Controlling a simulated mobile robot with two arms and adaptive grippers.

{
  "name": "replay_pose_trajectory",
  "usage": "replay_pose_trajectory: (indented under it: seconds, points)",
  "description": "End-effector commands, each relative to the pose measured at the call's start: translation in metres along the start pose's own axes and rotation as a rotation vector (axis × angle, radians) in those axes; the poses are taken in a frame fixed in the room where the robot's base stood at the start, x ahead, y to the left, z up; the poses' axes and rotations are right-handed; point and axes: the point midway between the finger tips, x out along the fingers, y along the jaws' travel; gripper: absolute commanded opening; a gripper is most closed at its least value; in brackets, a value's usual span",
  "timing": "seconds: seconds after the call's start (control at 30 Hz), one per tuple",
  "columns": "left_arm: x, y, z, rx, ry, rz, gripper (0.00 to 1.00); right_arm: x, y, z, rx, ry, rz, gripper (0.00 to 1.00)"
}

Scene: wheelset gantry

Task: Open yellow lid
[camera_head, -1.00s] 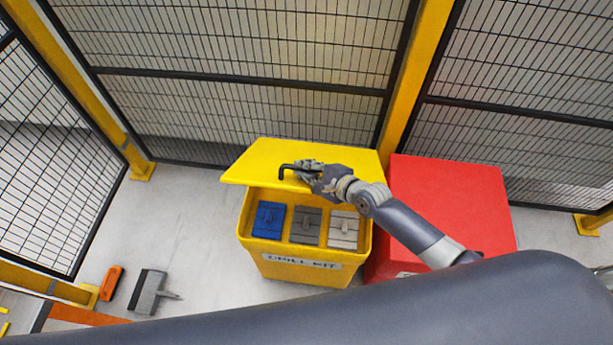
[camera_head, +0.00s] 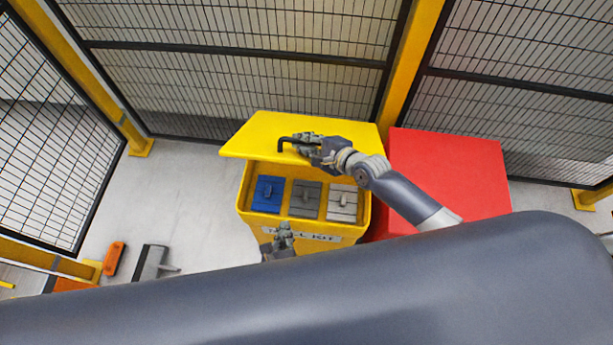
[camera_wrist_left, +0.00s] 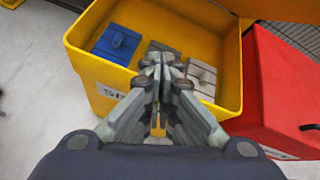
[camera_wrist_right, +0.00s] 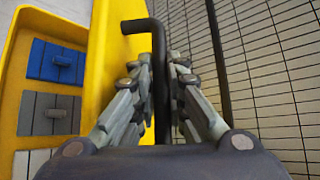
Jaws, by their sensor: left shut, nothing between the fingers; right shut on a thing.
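The yellow lid (camera_head: 300,135) of the yellow spill kit bin (camera_head: 350,233) is raised, and the bin's inside shows. My right gripper (camera_head: 300,143) is shut on the black handle (camera_head: 284,145) at the lid's front edge; the right wrist view shows the handle (camera_wrist_right: 160,65) between its fingers. My left gripper (camera_head: 284,232) is shut and empty at the front of the bin, over part of its label. In the left wrist view its fingertips (camera_wrist_left: 164,65) appear in front of the bin opening. Blue (camera_head: 268,193), dark grey (camera_head: 305,198) and light grey (camera_head: 342,203) blocks with handles sit inside.
A red box (camera_head: 450,175) stands right beside the bin. Mesh fence panels (camera_head: 230,85) and a yellow post (camera_head: 412,65) stand behind. An orange object (camera_head: 114,258) and a grey tool (camera_head: 150,262) lie on the floor at left. Floor between them and the bin is clear.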

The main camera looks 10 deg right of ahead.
Motion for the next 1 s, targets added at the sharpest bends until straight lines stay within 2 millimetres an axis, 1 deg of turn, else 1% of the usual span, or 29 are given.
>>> replay_pose_trajectory:
  seconds: [0.03,0.13,0.23,0.37,0.47,0.7,0.9,0.97,1.0]
  points:
    - [-0.004,-0.015,0.015,0.081,-0.043,-0.027,0.0,0.0,0.0,0.0,0.0,0.0,-0.001,0.0]
    - [-0.012,-0.04,0.037,0.216,-0.117,-0.065,0.0,0.0,0.0,0.0,0.0,0.0,-0.001,0.0]
    - [-0.017,-0.053,0.051,0.297,-0.165,-0.081,0.0,0.0,0.0,0.0,0.0,0.0,0.0,0.0]
    - [-0.015,-0.061,0.059,0.336,-0.19,-0.088,0.0,0.0,0.0,0.0,0.0,0.0,0.0,0.0]
    - [-0.003,-0.063,0.062,0.338,-0.192,-0.089,0.0,0.0,0.0,0.0,0.0,0.0,0.0,0.0]
    - [0.042,-0.068,0.07,0.338,-0.191,-0.088,0.0,0.0,0.0,0.0,0.0,0.0,0.001,0.0]
    - [0.074,-0.071,0.074,0.337,-0.189,-0.088,0.0,0.0,0.0,0.0,0.0,0.0,0.001,0.0]
    - [0.082,-0.073,0.077,0.335,-0.189,-0.089,0.0,0.0,0.0,0.0,0.0,0.0,0.001,0.0]
    - [0.079,-0.076,0.084,0.327,-0.189,-0.089,0.0,0.0,0.0,0.0,0.0,0.0,0.001,0.0]
